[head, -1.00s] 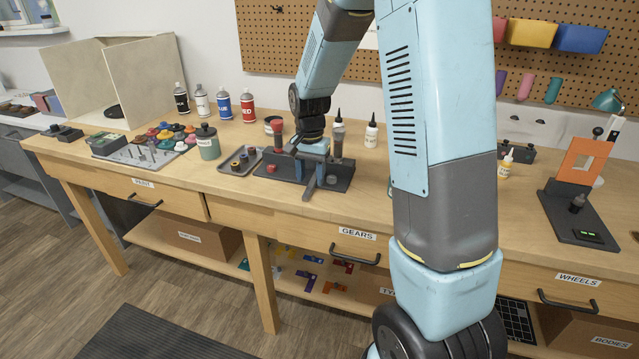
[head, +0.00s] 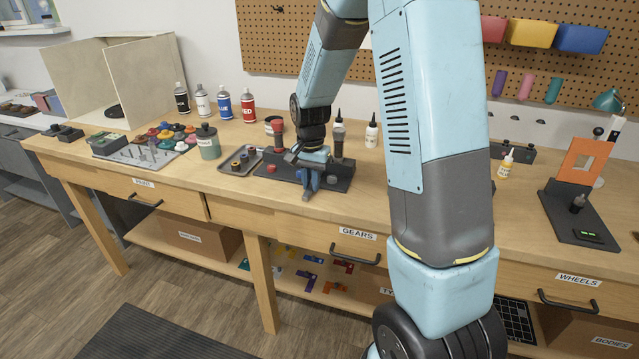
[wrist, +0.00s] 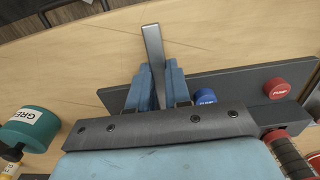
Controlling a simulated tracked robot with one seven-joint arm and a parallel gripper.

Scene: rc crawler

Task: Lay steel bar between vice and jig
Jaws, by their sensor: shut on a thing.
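The steel bar (wrist: 153,45) is a grey strip, gripped between the two blue fingers of my gripper (wrist: 157,85) in the wrist view. Its free end sticks out past the fingertips over the bench. In the head view my gripper (head: 311,176) is at the front of a dark fixture (head: 337,178), with the bar's end (head: 307,196) just below the fingers. The fixture's dark base also shows in the wrist view (wrist: 230,84), behind the fingers. I cannot tell the vice from the jig here, nor whether the bar touches the fixture; my gripper hides part of it.
A red PUMP button (wrist: 277,88) and a blue one (wrist: 205,97) are beside my fingers. A small parts tray (head: 239,163) and a green jar (head: 208,142) stand left of the fixture. Bottles stand behind. Bare bench lies in front of the tray.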

